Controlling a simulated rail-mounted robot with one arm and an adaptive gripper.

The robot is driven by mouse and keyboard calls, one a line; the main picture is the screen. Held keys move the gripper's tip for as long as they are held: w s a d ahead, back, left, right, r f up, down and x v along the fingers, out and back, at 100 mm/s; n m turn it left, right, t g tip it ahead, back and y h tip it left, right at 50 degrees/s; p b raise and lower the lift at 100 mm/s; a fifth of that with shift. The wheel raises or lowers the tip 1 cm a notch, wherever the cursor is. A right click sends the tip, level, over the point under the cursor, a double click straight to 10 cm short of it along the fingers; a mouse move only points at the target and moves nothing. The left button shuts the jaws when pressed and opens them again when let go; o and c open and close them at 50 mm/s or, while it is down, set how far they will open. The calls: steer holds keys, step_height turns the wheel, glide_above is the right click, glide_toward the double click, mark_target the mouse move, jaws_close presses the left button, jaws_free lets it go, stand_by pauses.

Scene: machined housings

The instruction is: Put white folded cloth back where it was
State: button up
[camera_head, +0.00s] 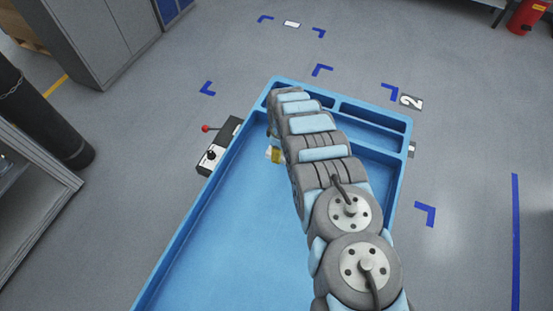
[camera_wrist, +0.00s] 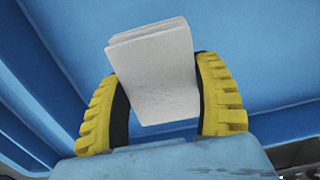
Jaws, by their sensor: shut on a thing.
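The white folded cloth (camera_wrist: 155,72) is between the two yellow ridged fingers of my gripper (camera_wrist: 162,95) in the wrist view. The fingers are shut on it, one on each side, and it sticks out past their tips, tilted a little. Blue surface lies behind the cloth; I cannot tell whether it touches it. In the head view my arm hides most of the gripper; only a small yellow and pale patch (camera_head: 276,155) shows at the arm's left edge, over the blue bench top (camera_head: 215,240).
The blue bench has a raised rim and recessed compartments (camera_head: 372,115) along its far end. A control box with a red-knobbed lever (camera_head: 218,145) stands at its left side. The bench top left of my arm looks clear. A grey cabinet (camera_head: 85,40) stands at the far left.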

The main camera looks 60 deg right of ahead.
steer(key=f+b, duration=0.1)
steer(key=w+d+f+b, duration=0.1)
steer(key=b, duration=0.1)
steer(key=shift+f, duration=0.1)
steer(key=w+b, duration=0.1)
steer(key=b, duration=0.1)
steer(key=shift+d+f+b, duration=0.25)
steer(key=shift+f+b, duration=0.15)
steer(key=shift+w+d+f+b, duration=0.2)
steer(key=shift+f+b, duration=0.4)
steer(key=shift+b, duration=0.65)
steer(key=shift+w+d+f+b, duration=0.1)
steer(key=shift+f+b, duration=0.2)
steer(key=shift+b, duration=0.25)
steer(key=shift+f+b, duration=0.8)
steer(key=shift+f, duration=0.2)
